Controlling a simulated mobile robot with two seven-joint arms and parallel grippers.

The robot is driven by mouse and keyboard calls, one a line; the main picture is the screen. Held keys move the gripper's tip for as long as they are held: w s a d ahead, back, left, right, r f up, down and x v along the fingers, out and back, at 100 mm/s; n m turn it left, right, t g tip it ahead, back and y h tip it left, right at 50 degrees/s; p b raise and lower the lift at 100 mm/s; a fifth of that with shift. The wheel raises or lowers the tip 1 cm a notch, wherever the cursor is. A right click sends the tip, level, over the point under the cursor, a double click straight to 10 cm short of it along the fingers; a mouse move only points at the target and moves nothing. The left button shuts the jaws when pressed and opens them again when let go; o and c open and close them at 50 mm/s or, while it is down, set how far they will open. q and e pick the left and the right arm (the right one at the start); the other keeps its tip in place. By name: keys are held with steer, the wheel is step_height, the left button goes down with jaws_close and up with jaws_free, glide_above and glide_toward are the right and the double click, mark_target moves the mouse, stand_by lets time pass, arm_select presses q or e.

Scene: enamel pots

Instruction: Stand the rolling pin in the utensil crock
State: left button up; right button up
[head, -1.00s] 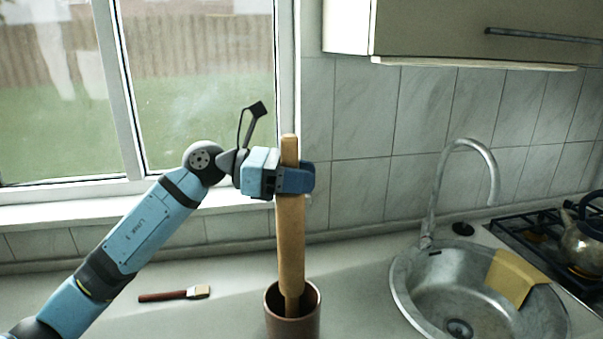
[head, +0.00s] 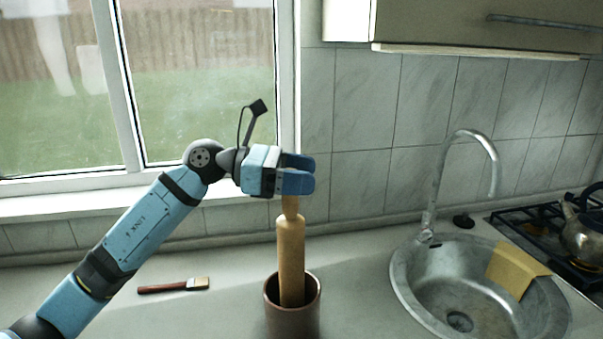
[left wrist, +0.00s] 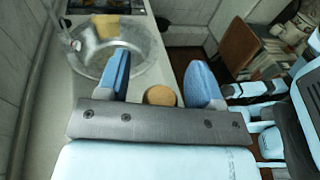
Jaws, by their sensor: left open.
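The wooden rolling pin (head: 291,250) stands nearly upright in the brown utensil crock (head: 292,322), its lower part hidden inside the crock. My left gripper (head: 298,176) is at the top of the pin, around its upper handle, with the fingers open. In the left wrist view the round end of the pin (left wrist: 160,95) shows between the two spread blue fingers, with gaps on both sides. My right gripper is not in view.
A brush with a red handle (head: 174,286) lies on the counter left of the crock. A round metal sink (head: 408,283) with a tap (head: 432,205) and a yellow cloth (head: 517,268) is at the right. A kettle (head: 584,232) stands on the hob. A window is behind my arm.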

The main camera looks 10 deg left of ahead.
arm_select(q)
steer(key=s+a+r+b, duration=0.1)
steer(key=s+a+b, duration=0.1)
steer(key=a, duration=1.1)
steer(key=shift+a+r, duration=0.3)
steer(key=shift+r, duration=0.05)
